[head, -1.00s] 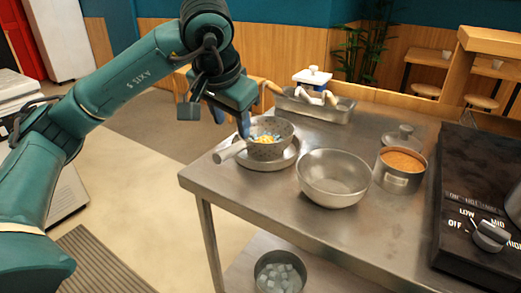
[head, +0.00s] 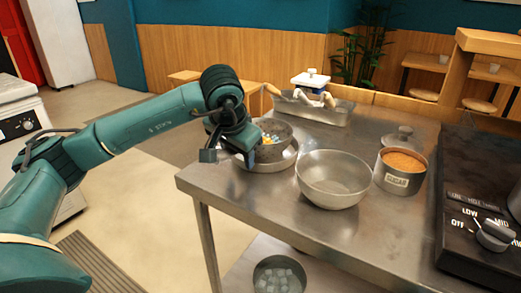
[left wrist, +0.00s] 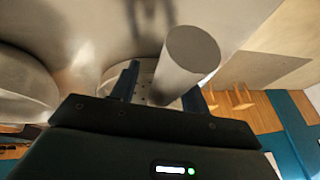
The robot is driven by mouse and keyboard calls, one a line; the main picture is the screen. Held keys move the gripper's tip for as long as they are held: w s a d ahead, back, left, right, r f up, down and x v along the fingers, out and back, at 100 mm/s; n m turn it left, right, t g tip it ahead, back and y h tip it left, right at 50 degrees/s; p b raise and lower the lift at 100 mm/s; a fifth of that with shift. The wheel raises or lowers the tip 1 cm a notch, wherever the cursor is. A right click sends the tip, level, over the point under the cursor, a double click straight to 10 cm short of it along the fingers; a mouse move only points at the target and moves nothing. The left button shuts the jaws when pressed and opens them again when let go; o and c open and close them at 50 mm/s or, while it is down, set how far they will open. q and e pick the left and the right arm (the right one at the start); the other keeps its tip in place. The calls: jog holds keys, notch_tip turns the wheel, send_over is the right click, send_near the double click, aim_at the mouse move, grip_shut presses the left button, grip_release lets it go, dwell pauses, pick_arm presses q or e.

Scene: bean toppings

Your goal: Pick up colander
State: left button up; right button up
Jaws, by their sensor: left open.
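The colander (head: 277,150) is a grey perforated bowl with colourful bits inside. It sits in a wider shallow metal dish (head: 284,164) near the table's left edge. My left gripper (head: 246,158) is low at the colander's left side and hides its handle in the head view. In the left wrist view the thick grey handle (left wrist: 190,62) lies between the two dark fingers of the open gripper (left wrist: 160,88), with part of the perforated bowl (left wrist: 146,80) behind. Whether a finger touches the handle I cannot tell. My right gripper is not in view.
An empty steel bowl (head: 333,181) stands just right of the dish. A labelled pot of orange-brown content (head: 398,180), a small lid (head: 402,137) and a black stove (head: 475,200) are farther right. A metal tray (head: 318,116) lies behind. A bowl of pale cubes (head: 279,275) is on the lower shelf.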

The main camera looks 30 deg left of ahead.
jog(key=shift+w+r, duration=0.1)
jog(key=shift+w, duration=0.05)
pick_arm(q)
jog(key=shift+c, duration=0.8)
grip_shut()
